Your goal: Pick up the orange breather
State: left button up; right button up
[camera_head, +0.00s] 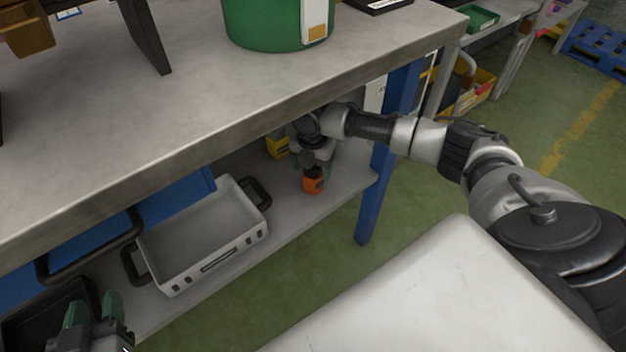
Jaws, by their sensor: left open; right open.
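The orange breather (313,185) is a small block-like piece on the lower shelf (345,183) of the workbench, near the shelf's right end. My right gripper (316,172) reaches in under the bench top and is right above the breather. Its jaws are open and overlap the breather's upper part in the picture; I cannot tell whether they touch it. My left gripper (94,308), with green fingertips, is open and empty at the lower left, in front of the shelf.
A yellow object (277,147) stands behind my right gripper. A grey-white crate (203,245) with black handles sits left on the lower shelf. The bench top edge (235,133) overhangs the shelf; a blue leg (372,198) stands at right. A green bucket (262,28) stands on top.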

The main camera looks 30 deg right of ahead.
jog(key=shift+f, duration=0.1)
jog(key=c, duration=1.3)
grip_shut()
jog(key=shift+r, duration=0.25)
